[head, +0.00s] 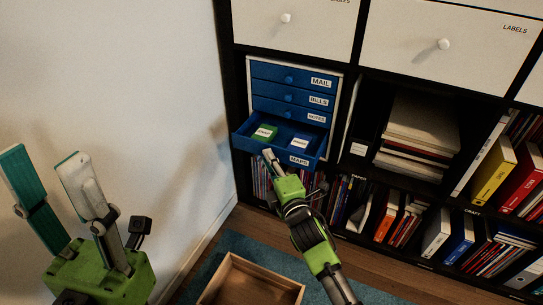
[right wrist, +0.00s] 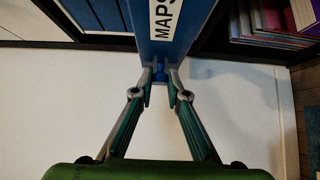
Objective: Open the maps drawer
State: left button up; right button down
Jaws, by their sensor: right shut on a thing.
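The maps drawer (head: 309,162) is the lowest of the blue drawers in a small cabinet (head: 246,97) on the black shelf. It is pulled out, and a green box (head: 264,132) and a blue box (head: 300,142) with white labels show inside. My right gripper (head: 270,158) is at its front. In the right wrist view, the right gripper (right wrist: 160,86) is shut on the blue knob (right wrist: 160,75) beside the MAPS label (right wrist: 166,16). My left gripper (head: 45,170) is open and empty at the far left, away from the cabinet.
The mail (head: 304,78), bills (head: 302,97) and notes (head: 300,112) drawers above are shut. Books and papers fill the shelf around the cabinet. An open wooden box (head: 250,285) stands on the blue rug (head: 232,245) below. A white wall (head: 150,60) rises at the left.

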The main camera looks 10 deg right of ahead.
jog(key=c, duration=2)
grip_release()
jog(key=s, duration=0.4)
jog(key=s+d, duration=0.1)
jog(key=s, duration=0.2)
jog(key=s+d, duration=0.1)
jog(key=s, duration=0.3)
jog(key=shift+s+d, duration=0.2)
jog(key=shift+s, duration=0.15)
